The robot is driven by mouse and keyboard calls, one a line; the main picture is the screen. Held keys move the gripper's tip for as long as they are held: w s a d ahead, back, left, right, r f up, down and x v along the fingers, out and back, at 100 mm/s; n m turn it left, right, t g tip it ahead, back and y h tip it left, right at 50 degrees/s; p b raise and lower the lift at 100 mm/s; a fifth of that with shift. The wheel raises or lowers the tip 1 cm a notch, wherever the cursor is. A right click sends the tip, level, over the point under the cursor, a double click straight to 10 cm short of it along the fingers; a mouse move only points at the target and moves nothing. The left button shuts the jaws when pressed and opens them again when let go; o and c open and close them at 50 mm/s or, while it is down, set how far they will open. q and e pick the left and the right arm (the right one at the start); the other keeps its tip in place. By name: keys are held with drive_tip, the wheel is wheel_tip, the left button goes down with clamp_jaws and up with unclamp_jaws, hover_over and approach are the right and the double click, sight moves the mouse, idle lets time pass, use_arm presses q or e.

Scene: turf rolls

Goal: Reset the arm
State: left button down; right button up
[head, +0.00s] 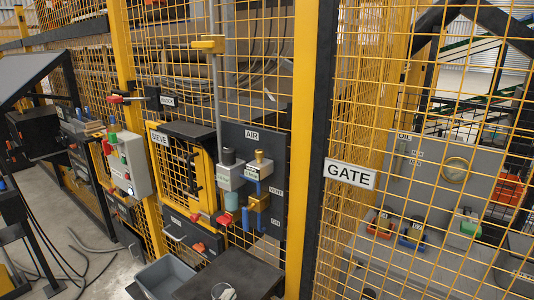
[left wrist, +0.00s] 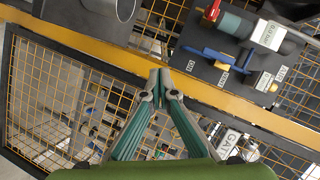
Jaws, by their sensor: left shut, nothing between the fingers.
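My left gripper (left wrist: 162,88) shows in the left wrist view, with its two grey and teal fingers brought together at the tips and nothing between them. It points at a yellow frame rail (left wrist: 215,95) of the mesh fence; whether it touches the rail cannot be told. I cannot make out the left gripper clearly in the head view. My right gripper is in neither view.
Yellow mesh fencing with a GATE sign (head: 350,175) fills the right of the head view. An AIR panel (head: 254,175) with valves, a grey control box (head: 130,164) and a grey bin (head: 165,278) stand left of it. Loose cables lie on the floor.

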use_arm(q)
drive_tip(key=s+a+f+n+g+y, duration=0.1)
drive_tip(key=s+a+f+n+g, duration=0.3)
drive_tip(key=s, duration=0.6)
drive_tip(key=s+a+f+n+g+y, duration=0.25)
drive_tip(key=s+f+n, duration=0.3)
drive_tip(key=s, duration=0.45)
drive_tip(key=s+a+f+n+g, duration=0.4)
drive_tip(key=s+n, duration=0.2)
drive_tip(key=s, duration=0.4)
wheel_tip(320, 180, down, 24)
drive_tip(key=s+f+g, duration=0.1)
drive_tip(key=g, duration=0.1)
drive_tip(key=s+a+f+m+b, duration=0.1)
drive_tip(key=s+a+f, duration=0.1)
drive_tip(key=s+f, duration=1.5)
drive_tip(key=shift+s+a+f+g, duration=0.2)
drive_tip(key=shift+s+a+g, duration=0.15)
drive_tip(key=shift+s, duration=0.1)
drive_tip(key=shift+w+y, duration=0.15)
drive_tip(key=shift+y, duration=0.1)
